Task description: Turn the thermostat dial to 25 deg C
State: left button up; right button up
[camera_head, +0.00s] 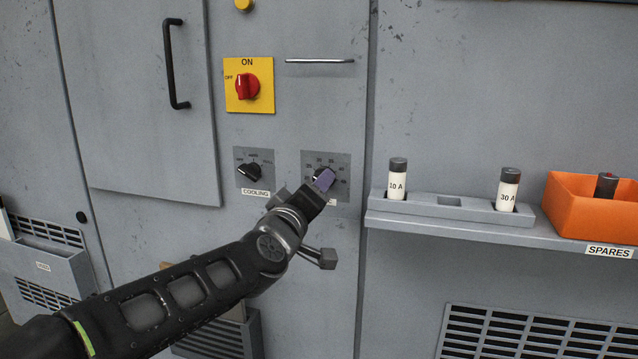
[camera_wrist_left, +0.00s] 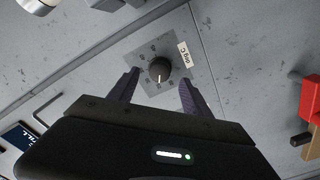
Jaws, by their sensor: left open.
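The thermostat dial is a round black knob with a pale pointer line on a grey scale plate (camera_head: 341,170). In the left wrist view the dial (camera_wrist_left: 160,69) sits between my two fingers, with a gap on each side. A white "deg C" label (camera_wrist_left: 184,54) is beside it. My left gripper (camera_head: 325,180) is in front of the dial and hides part of its plate in the head view. In the left wrist view the left gripper (camera_wrist_left: 158,92) is open and empty. The scale numbers are too small to read surely. My right gripper is not in view.
A black cooling selector (camera_head: 250,171) is left of the thermostat. A red rotary switch (camera_head: 247,86) on a yellow plate is above it. A shelf (camera_head: 470,218) with fuses and an orange bin (camera_head: 582,212) juts out on the right.

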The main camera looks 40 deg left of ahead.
pick_arm(q)
jog(key=v, duration=0.3)
dwell(0.6)
